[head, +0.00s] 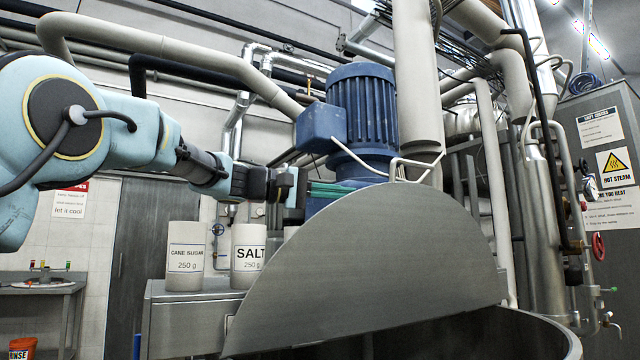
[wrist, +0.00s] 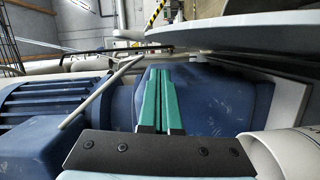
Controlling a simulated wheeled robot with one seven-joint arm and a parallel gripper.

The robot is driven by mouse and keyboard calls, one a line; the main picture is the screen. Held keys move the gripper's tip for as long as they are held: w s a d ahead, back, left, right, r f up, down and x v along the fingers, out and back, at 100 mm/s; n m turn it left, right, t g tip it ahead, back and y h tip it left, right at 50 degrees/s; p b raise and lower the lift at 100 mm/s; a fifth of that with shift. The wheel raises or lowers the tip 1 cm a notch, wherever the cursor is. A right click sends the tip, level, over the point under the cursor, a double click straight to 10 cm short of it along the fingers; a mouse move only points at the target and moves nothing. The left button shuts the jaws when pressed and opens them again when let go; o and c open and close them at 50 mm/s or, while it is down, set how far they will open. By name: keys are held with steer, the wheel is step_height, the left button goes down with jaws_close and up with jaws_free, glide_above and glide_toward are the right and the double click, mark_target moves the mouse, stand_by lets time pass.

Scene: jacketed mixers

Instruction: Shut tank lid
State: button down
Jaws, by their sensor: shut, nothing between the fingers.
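The tank lid (head: 380,265) is a grey half-disc, raised and standing steeply tilted over the tank in the head view. The tank's round rim (head: 545,335) shows at the bottom right, with a dark opening. In the wrist view, a grey plate that looks like the lid (wrist: 270,38) spans the upper right. My gripper (head: 330,188) is by the lid's upper left edge, its green fingers partly hidden behind that edge. In the wrist view the fingers of my gripper (wrist: 162,75) lie together with nothing between them. I cannot tell whether they touch the lid.
A blue motor (head: 362,115) stands close behind my gripper, with thin pale bars (head: 415,165) near the lid's top. Cane sugar (head: 185,256) and salt (head: 249,256) canisters stand on a grey cabinet at left. Thick pipes rise behind; a control cabinet (head: 600,150) is at right.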

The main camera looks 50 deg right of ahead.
steer(key=s, duration=0.1)
steer(key=s+a, duration=0.1)
steer(key=s, duration=0.1)
steer(key=shift+a+f, duration=0.15)
steer(key=shift+a, duration=0.05)
